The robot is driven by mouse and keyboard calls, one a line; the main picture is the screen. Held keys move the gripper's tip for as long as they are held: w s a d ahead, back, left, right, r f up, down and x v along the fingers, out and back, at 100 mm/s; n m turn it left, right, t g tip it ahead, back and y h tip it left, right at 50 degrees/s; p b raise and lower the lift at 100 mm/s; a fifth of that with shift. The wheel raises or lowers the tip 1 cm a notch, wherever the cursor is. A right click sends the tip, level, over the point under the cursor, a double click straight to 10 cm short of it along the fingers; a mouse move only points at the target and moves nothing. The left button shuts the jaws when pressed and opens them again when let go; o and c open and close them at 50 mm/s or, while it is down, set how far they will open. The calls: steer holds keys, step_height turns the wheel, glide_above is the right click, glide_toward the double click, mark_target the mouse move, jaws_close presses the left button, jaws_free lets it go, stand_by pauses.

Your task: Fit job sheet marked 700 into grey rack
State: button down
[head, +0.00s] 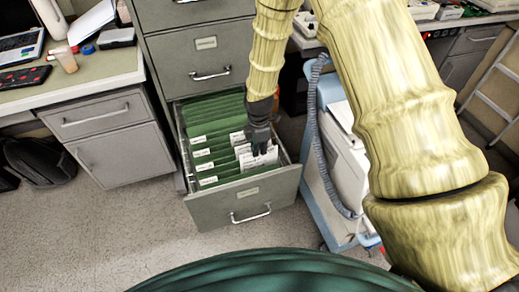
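An open grey cabinet drawer (245,190) holds a row of green hanging folders (215,122) with white labels. I cannot tell whether this drawer is the grey rack of the task. White sheets (260,161) stand among the folders at the drawer's right side; their marks are too small to read, so I cannot pick out the one marked 700. My gripper (259,148) is dark and points down into the drawer at the top of these sheets. Its fingertips overlap the sheets in the view, and I cannot tell whether it holds one.
Closed drawers (205,58) rise behind the open one. A desk (103,68) with a laptop (20,45) stands left. A blue and white cart (345,165) with a grey hose stands close right of the drawer. Floor (140,225) in front is clear.

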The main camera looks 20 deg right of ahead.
steer(key=shift+r+p, duration=2.3)
steer(key=shift+r, duration=0.95)
